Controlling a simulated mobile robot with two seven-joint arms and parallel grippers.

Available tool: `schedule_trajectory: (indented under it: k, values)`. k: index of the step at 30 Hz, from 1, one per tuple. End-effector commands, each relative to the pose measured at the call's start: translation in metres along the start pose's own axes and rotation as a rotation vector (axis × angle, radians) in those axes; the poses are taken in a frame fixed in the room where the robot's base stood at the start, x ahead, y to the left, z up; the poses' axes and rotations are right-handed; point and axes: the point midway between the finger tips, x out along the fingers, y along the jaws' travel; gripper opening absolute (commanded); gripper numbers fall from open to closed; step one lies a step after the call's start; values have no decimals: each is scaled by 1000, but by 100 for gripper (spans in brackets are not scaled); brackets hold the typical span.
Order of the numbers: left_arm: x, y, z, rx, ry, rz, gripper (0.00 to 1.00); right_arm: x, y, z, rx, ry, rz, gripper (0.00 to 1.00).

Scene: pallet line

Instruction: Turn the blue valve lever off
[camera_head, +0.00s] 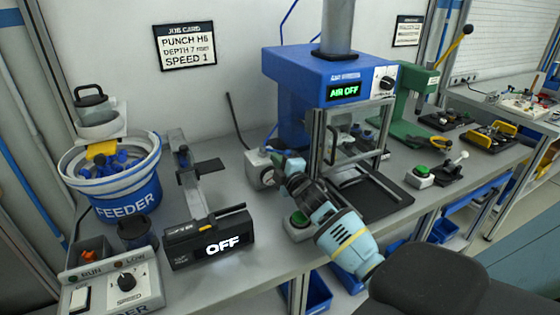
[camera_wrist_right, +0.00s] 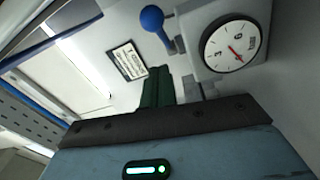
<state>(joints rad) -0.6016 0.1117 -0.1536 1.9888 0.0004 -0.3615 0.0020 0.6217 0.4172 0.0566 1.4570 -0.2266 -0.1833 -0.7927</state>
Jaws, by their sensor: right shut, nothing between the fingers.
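The blue valve lever shows in the right wrist view as a blue ball knob (camera_wrist_right: 152,18) on a short blue arm. It is beside a grey box with a round white gauge (camera_wrist_right: 235,45). In the head view the grey box (camera_head: 258,168) stands on the bench left of the blue press, and the lever is largely hidden by my gripper. My right gripper (camera_head: 279,160) is shut and empty, close to the box; I cannot tell whether it touches the lever. My left gripper is not in view.
The blue press (camera_head: 290,62) and its guard frame stand right of my gripper. A green button box (camera_head: 298,222) is close beside my right arm. A black unit reading "OFF" (camera_head: 208,240) and a blue feeder bowl (camera_head: 125,200) stand left. Some bench between is clear.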

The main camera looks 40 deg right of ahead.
Motion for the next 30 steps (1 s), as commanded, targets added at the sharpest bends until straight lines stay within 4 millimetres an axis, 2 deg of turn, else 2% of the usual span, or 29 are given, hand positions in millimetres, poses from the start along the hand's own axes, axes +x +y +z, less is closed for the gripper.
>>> schedule_trajectory:
  k: [9, 15, 21, 30]
  values:
    - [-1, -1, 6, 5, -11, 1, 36, -51, 3, 26, -2, 3, -2, 0]
    - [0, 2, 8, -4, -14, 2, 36, -75, 5, 39, 0, 4, -1, 0]
    - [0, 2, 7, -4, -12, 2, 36, -86, 8, 45, 2, 4, 1, 0]
    - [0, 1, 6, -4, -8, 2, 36, -88, 8, 45, 3, 5, 1, 0]
